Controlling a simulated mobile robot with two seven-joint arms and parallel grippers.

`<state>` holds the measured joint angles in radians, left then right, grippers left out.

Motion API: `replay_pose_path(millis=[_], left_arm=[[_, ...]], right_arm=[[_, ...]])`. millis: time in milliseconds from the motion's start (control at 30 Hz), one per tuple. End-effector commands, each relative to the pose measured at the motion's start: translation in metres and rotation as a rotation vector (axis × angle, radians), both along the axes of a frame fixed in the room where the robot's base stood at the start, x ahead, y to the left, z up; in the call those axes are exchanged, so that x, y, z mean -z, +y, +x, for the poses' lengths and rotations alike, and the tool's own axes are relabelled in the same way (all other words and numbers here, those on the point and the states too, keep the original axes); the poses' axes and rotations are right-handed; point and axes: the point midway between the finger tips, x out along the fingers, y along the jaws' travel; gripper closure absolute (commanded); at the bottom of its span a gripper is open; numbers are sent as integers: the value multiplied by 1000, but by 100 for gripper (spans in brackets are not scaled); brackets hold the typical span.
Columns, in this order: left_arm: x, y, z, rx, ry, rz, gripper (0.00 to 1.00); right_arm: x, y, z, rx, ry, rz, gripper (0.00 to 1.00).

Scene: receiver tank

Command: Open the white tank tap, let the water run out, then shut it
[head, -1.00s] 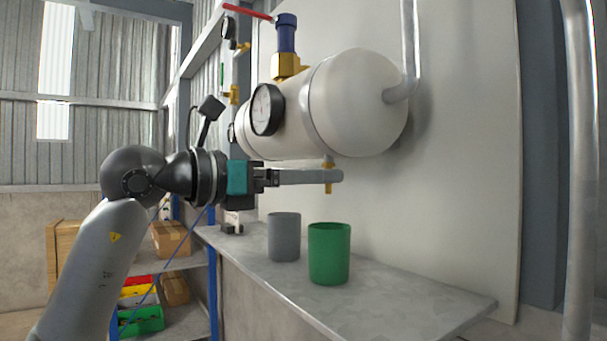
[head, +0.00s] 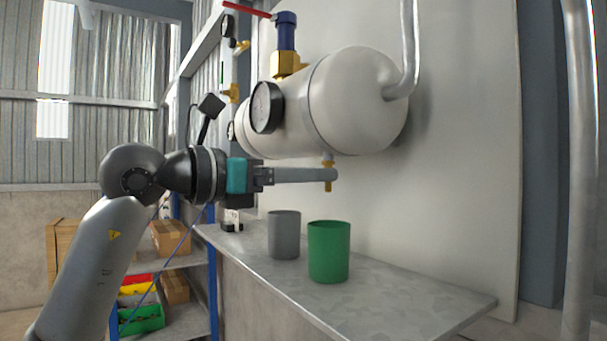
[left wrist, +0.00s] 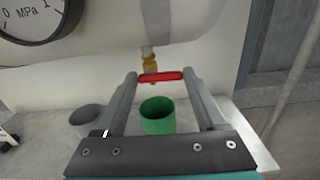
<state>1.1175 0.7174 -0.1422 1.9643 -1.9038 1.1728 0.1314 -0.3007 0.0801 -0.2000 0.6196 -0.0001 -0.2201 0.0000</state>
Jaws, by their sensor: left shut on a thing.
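The white tank (head: 360,100) is mounted on the wall panel. Its brass tap (head: 328,163) hangs from the underside, and its outlet shows just below my fingers. In the left wrist view the brass tap body (left wrist: 150,64) carries a red handle (left wrist: 161,76) lying crosswise. My left gripper (head: 335,175) is shut on this handle, with a finger at each end of it (left wrist: 160,75). The fingers hide the handle in the head view. A green cup (head: 329,252) stands on the shelf below the tap. No running water can be made out. My right gripper is not in view.
A grey cup (head: 284,235) stands left of the green cup on the metal shelf (head: 400,300). A gauge (head: 266,107) and a blue valve with a red lever (head: 246,10) are on the tank. A vertical pipe (head: 581,200) stands at the right. The shelf's right part is clear.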

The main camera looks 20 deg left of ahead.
Motion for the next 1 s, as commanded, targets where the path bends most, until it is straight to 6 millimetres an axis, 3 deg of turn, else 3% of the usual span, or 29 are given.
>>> replay_pose_path(millis=[267, 1000], left_arm=[[3, 1, 0, -3, -90, 116, 83], [12, 3, 2, -1, -493, 634, 83]], right_arm=[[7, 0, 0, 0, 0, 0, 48], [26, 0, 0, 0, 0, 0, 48]])
